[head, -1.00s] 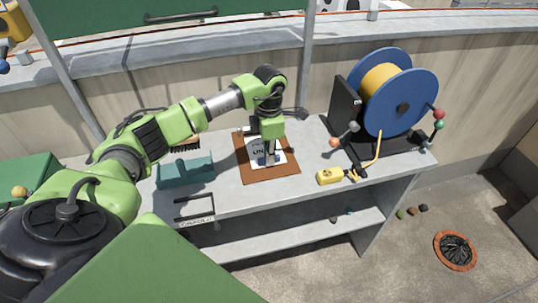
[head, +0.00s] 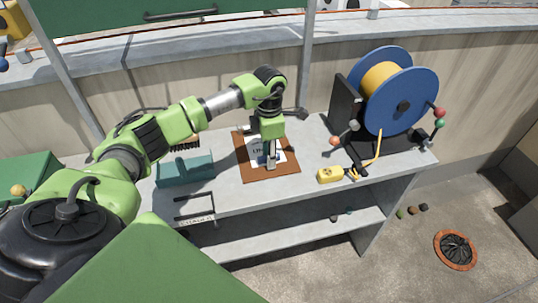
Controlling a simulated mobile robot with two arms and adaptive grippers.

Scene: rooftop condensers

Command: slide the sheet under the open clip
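The white sheet (head: 281,156) with dark print lies on a brown board (head: 253,173) on the grey bench. My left gripper (head: 271,164) points straight down over the sheet, its fingertips at or near the sheet's near edge. The fingers look close together, but I cannot tell whether they grip the sheet or only touch it. A small light metal piece at the board's far left edge (head: 243,128) may be part of the clip; the rest there is hidden behind my gripper and wrist. My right gripper is not in view.
A teal holder (head: 186,170) with a brush stands left of the board. A yellow box (head: 330,175) with a yellow cable sits to the right, before the blue reel (head: 414,92). Bare bench lies between these.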

